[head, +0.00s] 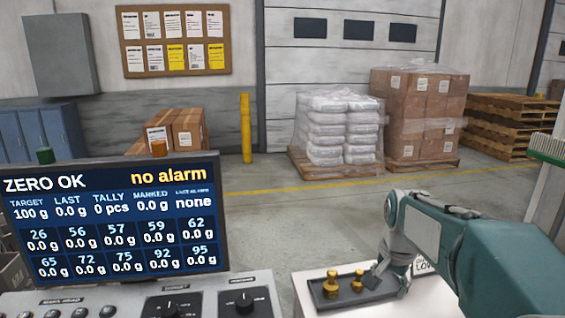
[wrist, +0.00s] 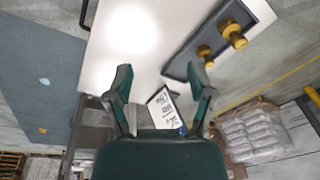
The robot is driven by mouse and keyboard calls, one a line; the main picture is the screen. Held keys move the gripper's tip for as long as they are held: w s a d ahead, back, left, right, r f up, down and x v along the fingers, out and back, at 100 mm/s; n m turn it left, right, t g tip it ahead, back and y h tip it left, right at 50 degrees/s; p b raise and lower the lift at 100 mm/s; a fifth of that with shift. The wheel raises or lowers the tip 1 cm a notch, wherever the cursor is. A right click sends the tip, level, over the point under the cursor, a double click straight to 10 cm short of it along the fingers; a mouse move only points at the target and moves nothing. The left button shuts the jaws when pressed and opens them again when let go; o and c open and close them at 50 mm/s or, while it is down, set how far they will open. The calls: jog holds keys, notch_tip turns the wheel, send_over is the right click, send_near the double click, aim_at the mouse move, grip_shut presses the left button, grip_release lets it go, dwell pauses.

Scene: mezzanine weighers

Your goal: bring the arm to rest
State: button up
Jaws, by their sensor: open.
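My arm reaches in from the right of the head view, over a white table (head: 300,283). My gripper shows in the wrist view (wrist: 160,92), with its two fingers apart and nothing between them. A dark tray (head: 345,298) on the table holds two brass weights (head: 331,284). In the wrist view the tray (wrist: 190,62) and the weights (wrist: 233,34) lie beyond the right finger, apart from it. A white label card (wrist: 163,108) shows between and behind the fingers.
A weigher screen (head: 110,220) reading "ZERO OK" and "no alarm" stands at the left above a knob panel (head: 215,298). Wrapped pallets of sacks (head: 338,128) and boxes (head: 420,110) stand at the back. A yellow post (head: 246,128) stands by the wall. Open floor lies between.

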jog(key=s+a+n+t, duration=0.2)
jog(key=s+a+n, duration=0.1)
jog(key=s, duration=0.7)
jog(key=s+a+n+t, duration=0.1)
jog(key=s+a+n, duration=0.2)
jog(key=s, duration=0.8)
jog(key=n, duration=0.2)
jog(key=shift+s+a+r+n+t, duration=0.2)
jog(key=shift+s+r+n+t, duration=0.05)
jog(key=shift+r+n+t, duration=0.15)
jog(key=shift+c, duration=0.9)
